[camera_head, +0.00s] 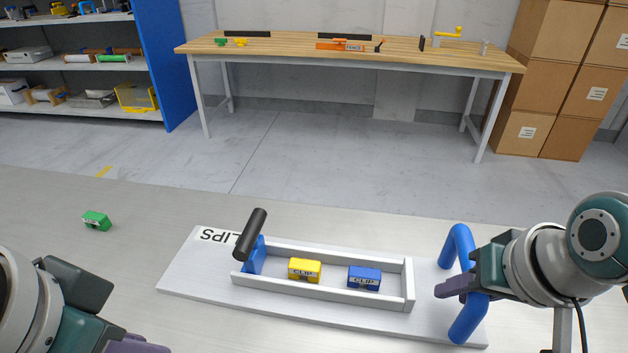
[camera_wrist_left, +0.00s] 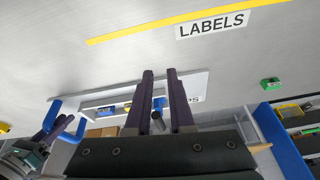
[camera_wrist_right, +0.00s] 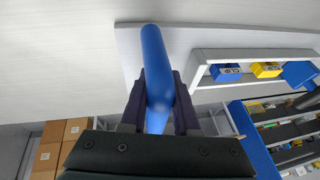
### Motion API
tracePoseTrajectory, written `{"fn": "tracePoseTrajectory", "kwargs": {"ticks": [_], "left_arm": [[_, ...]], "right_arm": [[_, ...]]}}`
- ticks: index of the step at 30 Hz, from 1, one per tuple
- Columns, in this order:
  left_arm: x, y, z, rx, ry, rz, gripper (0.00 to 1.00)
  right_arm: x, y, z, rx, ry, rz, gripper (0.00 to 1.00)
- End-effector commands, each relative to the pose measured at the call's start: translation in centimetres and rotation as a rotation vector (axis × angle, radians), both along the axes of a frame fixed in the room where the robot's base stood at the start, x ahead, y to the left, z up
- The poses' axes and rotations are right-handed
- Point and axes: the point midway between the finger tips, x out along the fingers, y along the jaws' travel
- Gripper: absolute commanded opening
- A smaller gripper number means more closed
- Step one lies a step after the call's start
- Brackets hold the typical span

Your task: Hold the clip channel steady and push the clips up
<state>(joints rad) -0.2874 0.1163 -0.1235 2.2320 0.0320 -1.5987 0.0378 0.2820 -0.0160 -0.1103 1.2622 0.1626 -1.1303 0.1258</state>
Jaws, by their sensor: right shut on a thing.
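The clip channel (camera_head: 409,283) is a white walled trough on a white board marked CLIPS. A yellow clip (camera_head: 305,270) and a blue clip (camera_head: 364,278) lie in it, apart from each other. A blue pusher with a black handle (camera_head: 251,234) stands at its left end. My right gripper (camera_head: 452,287) is shut on the blue bar handle (camera_head: 466,318) at the board's right end; the right wrist view shows the bar between its fingers. My left gripper (camera_wrist_left: 160,72) is open and empty, nearer to me than the board; its fingers are mostly cut off in the head view.
A green clip (camera_head: 96,220) lies on the grey table, left of the board. The table between it and the board is clear. A wooden bench (camera_head: 300,50), blue-sided shelves (camera_head: 157,60) and cardboard boxes (camera_head: 553,90) stand farther back.

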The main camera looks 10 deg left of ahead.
Motion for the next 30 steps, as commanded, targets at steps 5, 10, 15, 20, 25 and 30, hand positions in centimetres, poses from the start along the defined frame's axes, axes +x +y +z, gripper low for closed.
{"fn": "tracePoseTrajectory", "kwargs": {"ticks": [5, 10, 15, 20, 25, 30], "left_arm": [[7.7, 0.3, 1.0, -0.009, -0.032, 0.046, 0.00], [13.3, 0.6, 3.3, -0.022, -0.049, 0.087, 0.00], [16.7, 0.8, 5.4, -0.033, -0.061, 0.114, 0.00], [17.8, 0.9, 6.0, -0.038, -0.063, 0.126, 0.00], [17.9, 0.9, 4.7, -0.038, -0.060, 0.127, 0.00], [17.8, 0.9, 2.0, -0.037, -0.059, 0.127, 0.00]], "right_arm": [[-0.4, 0.1, -0.4, 0.001, 0.014, 0.002, 0.00], [-0.4, 0.1, -0.4, 0.000, 0.013, 0.003, 0.00], [-0.4, 0.1, -0.4, 0.001, 0.013, 0.002, 0.00], [-0.4, 0.1, -0.4, 0.001, 0.013, 0.002, 0.00], [-0.4, 0.1, -0.4, 0.001, 0.013, 0.002, 0.00], [-0.4, 0.1, -0.4, 0.001, 0.013, 0.002, 0.00]]}}
